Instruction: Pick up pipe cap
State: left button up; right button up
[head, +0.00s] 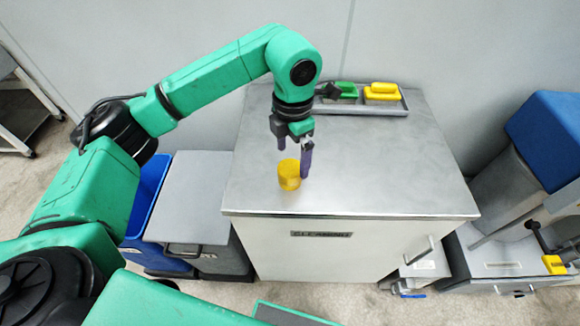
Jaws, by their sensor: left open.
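The pipe cap (289,176) is a small yellow cylinder standing on the grey metal top of the cleaning cabinet (385,165), left of the middle. My left gripper (294,158) points down from above and just behind it, with its two dark fingers apart. One finger reaches down close to the right rear side of the cap; I cannot tell whether it touches. The gripper holds nothing. My right gripper is not in view.
A grey tray (392,107) with green and yellow blocks sits at the back of the cabinet top. The right part of the top is clear. Blue and grey bins (190,200) stand at the left, and a blue-topped machine (545,130) at the right.

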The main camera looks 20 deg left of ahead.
pick_arm(q)
notch_tip(320, 180, down, 4)
jog(key=shift+a+f+p, duration=0.15)
jog(key=shift+f+p, duration=0.05)
jog(key=shift+p, duration=0.85)
jog(key=shift+f, duration=0.35)
jog(key=c, duration=1.3)
notch_tip(320, 180, up, 10)
jog(key=b, duration=0.3)
jog(key=shift+w+r, duration=0.1)
notch_tip(320, 180, up, 10)
jog(key=p, duration=0.1)
send_over(291, 167)
